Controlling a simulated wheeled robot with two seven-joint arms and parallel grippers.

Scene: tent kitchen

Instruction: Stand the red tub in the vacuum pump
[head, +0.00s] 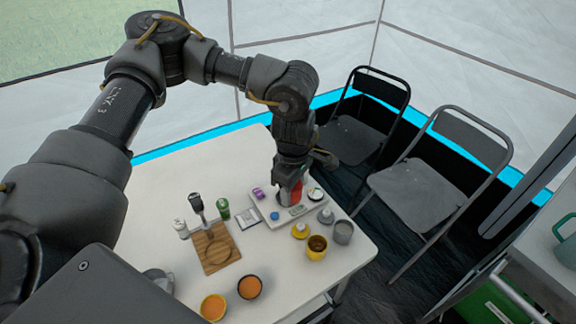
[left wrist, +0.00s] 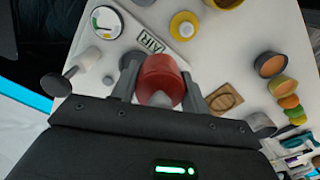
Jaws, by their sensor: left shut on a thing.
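The red tub (head: 297,191) is between the fingers of my left gripper (head: 291,184), over the white base that seems to be the vacuum pump (head: 284,223). In the left wrist view the red tub (left wrist: 161,76) fills the gap between the two fingers of my left gripper (left wrist: 162,92), which is shut on it. My right gripper is out of view.
A yellow cup (head: 317,248), grey cup (head: 343,232) and yellow-based item (head: 300,231) stand close in front of the pump. A wooden board (head: 215,250), green can (head: 223,209) and orange-filled bowls (head: 213,307) are to the left. The table's back left is clear. Chairs (head: 420,190) stand beyond.

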